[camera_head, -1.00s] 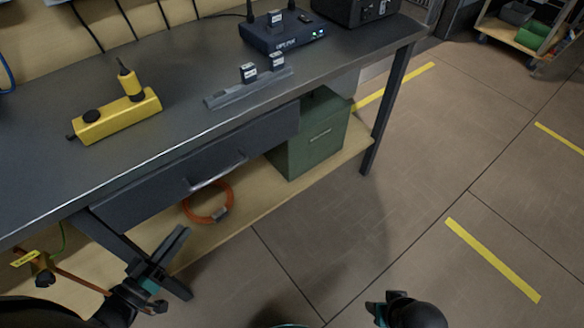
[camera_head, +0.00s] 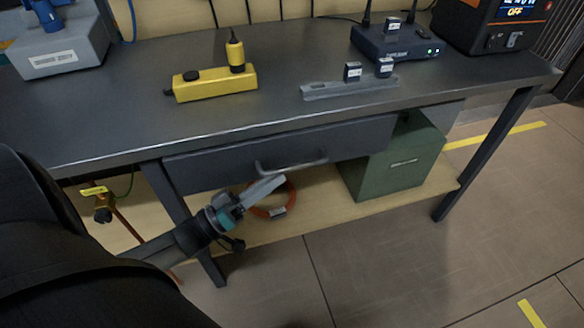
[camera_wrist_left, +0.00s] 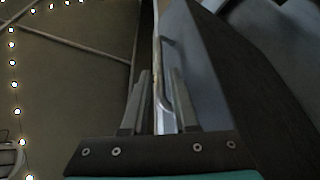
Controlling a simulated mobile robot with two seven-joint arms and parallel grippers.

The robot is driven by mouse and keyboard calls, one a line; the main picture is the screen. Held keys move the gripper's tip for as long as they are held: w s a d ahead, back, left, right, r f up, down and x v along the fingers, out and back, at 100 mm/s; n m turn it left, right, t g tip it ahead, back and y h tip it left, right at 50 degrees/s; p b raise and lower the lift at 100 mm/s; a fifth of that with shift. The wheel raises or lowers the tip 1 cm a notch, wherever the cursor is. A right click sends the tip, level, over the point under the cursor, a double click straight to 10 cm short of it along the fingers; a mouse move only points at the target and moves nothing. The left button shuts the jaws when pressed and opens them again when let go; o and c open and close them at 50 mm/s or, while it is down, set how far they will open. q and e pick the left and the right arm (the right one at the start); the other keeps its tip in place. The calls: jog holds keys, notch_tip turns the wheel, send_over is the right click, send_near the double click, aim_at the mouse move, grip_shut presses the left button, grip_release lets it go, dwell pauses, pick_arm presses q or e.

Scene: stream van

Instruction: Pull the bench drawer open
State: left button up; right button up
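The bench drawer (camera_head: 215,168) has a dark grey front and sits under the bench top; it looks shut. Its bar handle (camera_head: 292,166) spans the middle of the front. My left gripper (camera_head: 270,186) is just below and in front of the handle, pointing up at it. In the left wrist view the fingers of this gripper (camera_wrist_left: 160,78) are apart. The handle (camera_wrist_left: 162,90) shows in line with the gap between them, and I cannot tell whether either finger touches it. My right gripper is in neither current view.
The bench top (camera_head: 120,120) carries a yellow power strip (camera_head: 213,84), a grey rail (camera_head: 345,87) and a router (camera_head: 395,42). Below are a green box (camera_head: 400,165), an orange cable coil (camera_head: 272,211) and the lower shelf (camera_head: 320,212). Bench legs (camera_head: 485,155) flank the space; floor at right is clear.

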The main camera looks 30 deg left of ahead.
aim_at(292, 166)
pick_arm(q)
jog(key=shift+b+x, duration=0.4)
jog(key=shift+x, duration=2.2)
pick_arm(e)
jog(key=shift+s+r, duration=0.1)
jog(key=shift+r, duration=0.95)
pick_arm(q)
grip_shut()
